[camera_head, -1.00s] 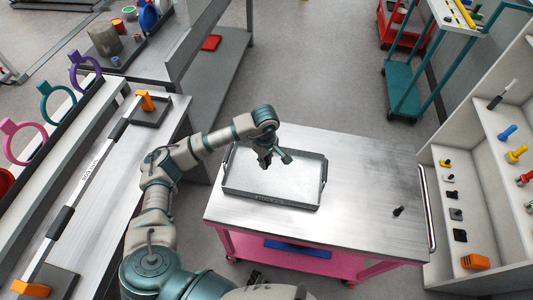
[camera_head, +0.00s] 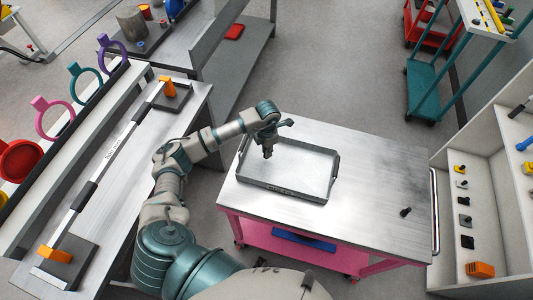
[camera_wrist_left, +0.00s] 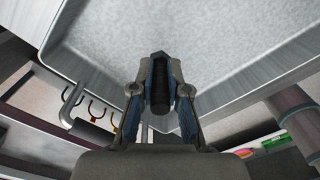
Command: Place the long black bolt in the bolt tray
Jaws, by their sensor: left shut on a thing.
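My left gripper (camera_head: 267,153) is over the left part of the grey metal bolt tray (camera_head: 283,193), pointing down. In the left wrist view the left gripper (camera_wrist_left: 160,92) is shut on a black bolt (camera_wrist_left: 160,80), held between its blue-padded fingers. The bolt's far end shows against the tray's pale floor (camera_wrist_left: 220,45). I cannot tell whether the bolt touches the floor. The tray looks empty and sits on the metal-topped table. My right gripper is not in view.
Another small black bolt-like piece (camera_head: 405,212) stands on the right of the table (camera_head: 375,175). A shelf unit (camera_head: 480,185) with several coloured parts is at the right. A bench (camera_head: 130,180) with a long bar is at the left. The table right of the tray is mostly clear.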

